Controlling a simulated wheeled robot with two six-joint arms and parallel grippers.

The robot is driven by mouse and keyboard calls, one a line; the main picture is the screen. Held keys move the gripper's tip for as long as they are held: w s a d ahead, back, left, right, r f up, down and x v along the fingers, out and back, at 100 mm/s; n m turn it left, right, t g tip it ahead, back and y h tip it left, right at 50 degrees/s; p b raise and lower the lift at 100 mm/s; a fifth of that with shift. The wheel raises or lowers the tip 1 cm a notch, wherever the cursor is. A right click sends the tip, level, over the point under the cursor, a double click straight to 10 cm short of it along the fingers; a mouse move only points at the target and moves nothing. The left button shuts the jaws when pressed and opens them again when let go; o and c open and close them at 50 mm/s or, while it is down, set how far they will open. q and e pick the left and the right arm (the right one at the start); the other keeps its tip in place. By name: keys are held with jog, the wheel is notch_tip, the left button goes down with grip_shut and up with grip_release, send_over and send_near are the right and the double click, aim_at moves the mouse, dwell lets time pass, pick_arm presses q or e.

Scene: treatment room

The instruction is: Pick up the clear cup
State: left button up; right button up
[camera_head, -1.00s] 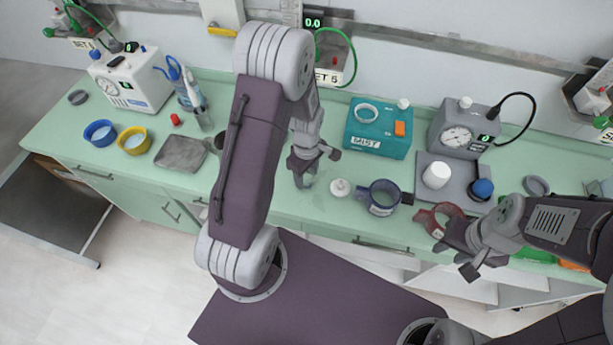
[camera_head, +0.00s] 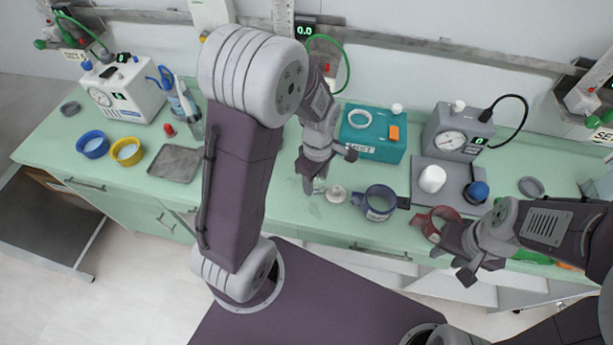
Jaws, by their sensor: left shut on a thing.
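My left gripper (camera_head: 322,176) points down over the front part of the green counter, left of the dark blue mug. It is shut on the clear cup (camera_head: 318,187), of which only a faint see-through patch shows between and below the fingers. The gripper hides most of the cup, and I cannot tell whether it is off the counter. My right gripper (camera_head: 453,264) is open and empty at the counter's front edge, just in front of the red mug (camera_head: 434,222).
A small white-topped item (camera_head: 336,194) stands close right of the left gripper, then the dark blue mug (camera_head: 379,204). A teal box (camera_head: 372,142) and a grey gauge unit (camera_head: 456,134) stand behind. A metal tray (camera_head: 175,163) and yellow bowl (camera_head: 127,151) are left.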

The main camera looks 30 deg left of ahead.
pick_arm(q)
jog(key=s+d+r, duration=0.2)
jog(key=d+r, duration=0.1)
jog(key=d, duration=0.3)
jog(key=shift+r, duration=0.4)
dwell(0.6)
dwell(0.6)
